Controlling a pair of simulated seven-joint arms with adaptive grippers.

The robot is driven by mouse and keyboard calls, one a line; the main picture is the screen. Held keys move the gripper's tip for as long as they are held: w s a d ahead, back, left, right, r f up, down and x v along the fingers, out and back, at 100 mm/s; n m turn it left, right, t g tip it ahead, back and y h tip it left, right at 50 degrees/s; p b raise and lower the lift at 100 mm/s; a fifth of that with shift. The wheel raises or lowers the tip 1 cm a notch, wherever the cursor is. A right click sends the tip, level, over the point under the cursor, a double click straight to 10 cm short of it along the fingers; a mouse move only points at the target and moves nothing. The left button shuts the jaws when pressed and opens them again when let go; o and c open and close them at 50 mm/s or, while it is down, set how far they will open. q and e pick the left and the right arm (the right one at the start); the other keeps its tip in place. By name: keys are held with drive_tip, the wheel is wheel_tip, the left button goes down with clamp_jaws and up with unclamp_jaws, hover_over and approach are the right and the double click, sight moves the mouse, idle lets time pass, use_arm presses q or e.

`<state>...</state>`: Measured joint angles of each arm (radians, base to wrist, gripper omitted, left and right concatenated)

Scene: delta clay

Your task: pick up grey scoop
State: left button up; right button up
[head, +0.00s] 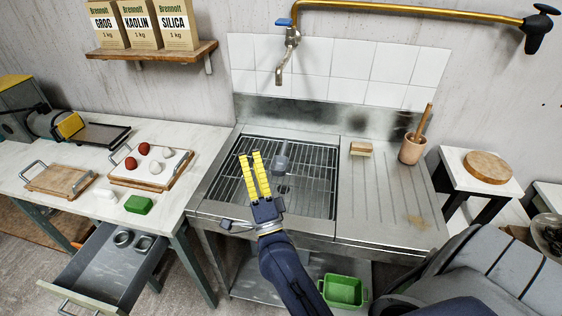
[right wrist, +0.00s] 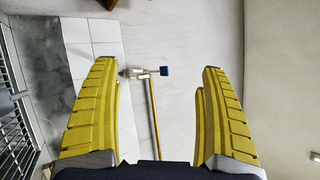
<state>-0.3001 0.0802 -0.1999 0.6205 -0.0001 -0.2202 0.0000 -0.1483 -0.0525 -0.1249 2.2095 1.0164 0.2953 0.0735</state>
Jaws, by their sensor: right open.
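A grey object that looks like the grey scoop (head: 283,157) lies on the wire grid of the sink (head: 316,175), its narrow end pointing up the picture. My right gripper (head: 251,157), with yellow fingers, is over the left part of the sink, to the left of the scoop and apart from it. In the right wrist view its fingers (right wrist: 160,75) are spread with nothing between them. That view faces the wall and tap, and the scoop does not show there. My left gripper is not in view.
A wooden block brush (head: 361,149) and a terracotta pot (head: 411,149) stand on the drainboard. The brass tap (head: 283,62) hangs above the sink. At left, a tray of clay balls (head: 150,181) and a green block (head: 138,204) lie above an open drawer (head: 110,270).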

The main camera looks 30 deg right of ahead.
drive_tip(key=w+d+m+g+h, duration=0.1)
drive_tip(key=d+m+g+h, duration=0.2)
drive_tip(key=d+m+h, duration=0.5)
drive_tip(key=m+g+y, duration=0.3)
drive_tip(key=m+g, duration=0.9)
drive_tip(key=m, duration=0.5)
approach(282, 161)
drive_tip(key=x, duration=0.5)
drive_tip(key=shift+w+d+f, duration=0.1)
drive_tip(key=shift+w+d, duration=0.15)
drive_tip(key=shift+d, duration=0.1)
drive_tip(key=c, duration=1.3)
